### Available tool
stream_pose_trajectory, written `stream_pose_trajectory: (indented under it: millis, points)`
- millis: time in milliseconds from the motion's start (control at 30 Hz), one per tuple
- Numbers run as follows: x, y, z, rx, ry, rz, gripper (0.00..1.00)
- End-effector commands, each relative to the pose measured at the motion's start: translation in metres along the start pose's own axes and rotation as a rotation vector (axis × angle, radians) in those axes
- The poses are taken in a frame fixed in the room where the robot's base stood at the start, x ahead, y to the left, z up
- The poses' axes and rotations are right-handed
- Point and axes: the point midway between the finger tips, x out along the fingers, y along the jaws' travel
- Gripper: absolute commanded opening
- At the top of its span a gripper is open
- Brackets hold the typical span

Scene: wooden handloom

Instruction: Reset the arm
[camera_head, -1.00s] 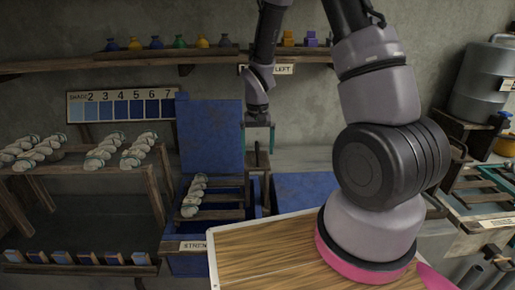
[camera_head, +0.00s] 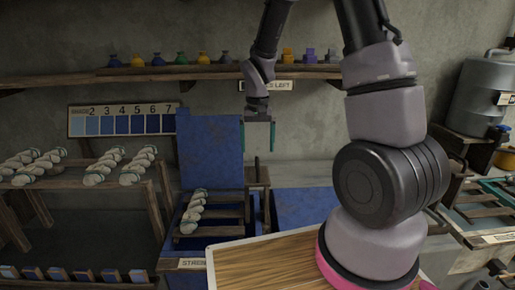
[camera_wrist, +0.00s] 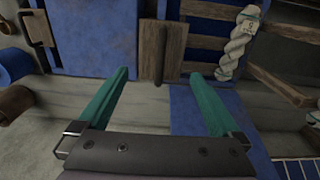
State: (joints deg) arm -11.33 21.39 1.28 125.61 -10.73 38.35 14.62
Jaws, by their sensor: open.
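My gripper (camera_head: 258,136) hangs pointing down in front of the wall, right of the upright blue panel (camera_head: 210,148). Its two green fingers are apart with nothing between them. In the wrist view my gripper (camera_wrist: 162,100) also shows open and empty. Below it stands a small wooden post with a dark rod (camera_head: 257,170), which is apart from the fingers. In the wrist view the wooden block (camera_wrist: 162,50) with its dark rod lies beyond the fingertips.
A blue bin with white yarn skeins (camera_head: 193,212) is below left of the gripper. More skeins (camera_head: 120,165) lie on a rack at left. A shelf (camera_head: 150,72) with small coloured bottles runs along the wall behind. A grey tank (camera_head: 482,92) stands at right.

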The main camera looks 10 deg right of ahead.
Motion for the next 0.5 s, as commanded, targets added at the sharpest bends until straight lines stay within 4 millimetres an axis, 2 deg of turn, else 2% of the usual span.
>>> stream_pose_trajectory:
  millis: [167, 267, 367, 500]
  points:
    - [-0.003, 0.001, 0.0, 0.002, 0.004, -0.003, 1.0]
    - [-0.018, 0.004, 0.0, 0.011, 0.025, -0.016, 1.0]
    - [-0.048, 0.011, 0.004, 0.028, 0.065, -0.041, 1.0]
    - [-0.101, 0.025, 0.017, 0.059, 0.138, -0.088, 1.0]
